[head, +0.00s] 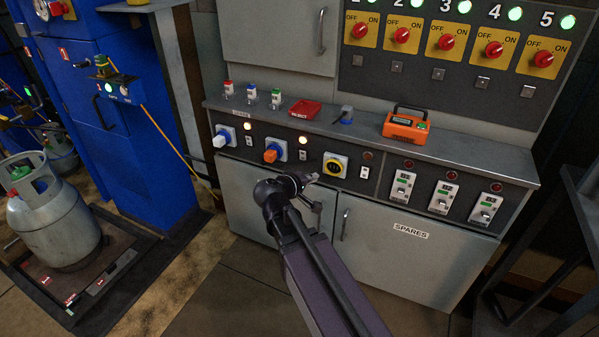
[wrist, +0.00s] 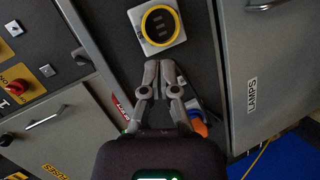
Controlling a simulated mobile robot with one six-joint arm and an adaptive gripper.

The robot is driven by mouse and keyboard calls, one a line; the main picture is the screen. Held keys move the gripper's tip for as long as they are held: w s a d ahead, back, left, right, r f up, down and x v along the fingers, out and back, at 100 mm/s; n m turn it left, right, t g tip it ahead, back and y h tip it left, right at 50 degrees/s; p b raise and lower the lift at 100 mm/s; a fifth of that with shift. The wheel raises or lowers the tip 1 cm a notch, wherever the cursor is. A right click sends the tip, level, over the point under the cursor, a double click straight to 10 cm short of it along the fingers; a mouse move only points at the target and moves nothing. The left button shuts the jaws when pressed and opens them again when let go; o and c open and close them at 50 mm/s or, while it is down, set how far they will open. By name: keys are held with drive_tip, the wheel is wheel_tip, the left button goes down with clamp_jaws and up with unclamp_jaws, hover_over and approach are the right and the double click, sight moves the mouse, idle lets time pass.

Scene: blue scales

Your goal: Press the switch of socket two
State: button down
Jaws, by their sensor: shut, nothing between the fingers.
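Socket two (head: 275,151) is on the dark front strip of the bench, with an orange plug in it. Its small white switch (head: 303,155) is just right of the plug, under a lit lamp (head: 302,140). The switch's rocker position is too small to read. My gripper (head: 312,178) is shut and empty, just below and right of that switch in the head view. In the wrist view, my gripper (wrist: 158,68) points toward the yellow-ringed socket (wrist: 160,26). I cannot tell whether the fingertips touch the panel.
Socket one (head: 223,137) with a white plug, and the yellow-ringed socket's switch (head: 364,172), are on the same strip. On the bench top are a red tray (head: 304,109) and an orange tester (head: 405,126). Grey cabinet doors (head: 400,255) lie below. Dark rails (head: 545,220) stand right.

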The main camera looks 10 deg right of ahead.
sight(303, 154)
drive_tip(key=w+a+f+n+t+b, duration=0.4)
drive_tip(key=a+b, duration=0.5)
drive_tip(key=b, duration=0.3)
drive_tip(key=f+n+t, duration=0.1)
drive_tip(key=t, duration=0.1)
drive_tip(key=shift+f+t+h, duration=0.25)
drive_tip(key=shift+t+h, duration=0.05)
drive_tip(key=shift+t, duration=0.1)
drive_tip(key=shift+w+d, duration=0.15)
drive_tip(key=shift+w, duration=0.1)
drive_tip(key=p+x, duration=0.1)
drive_tip(key=x, duration=1.2)
drive_tip(key=shift+w+d+r, duration=0.15)
drive_tip(key=shift+w, duration=0.1)
drive_tip(key=shift+d, duration=0.1)
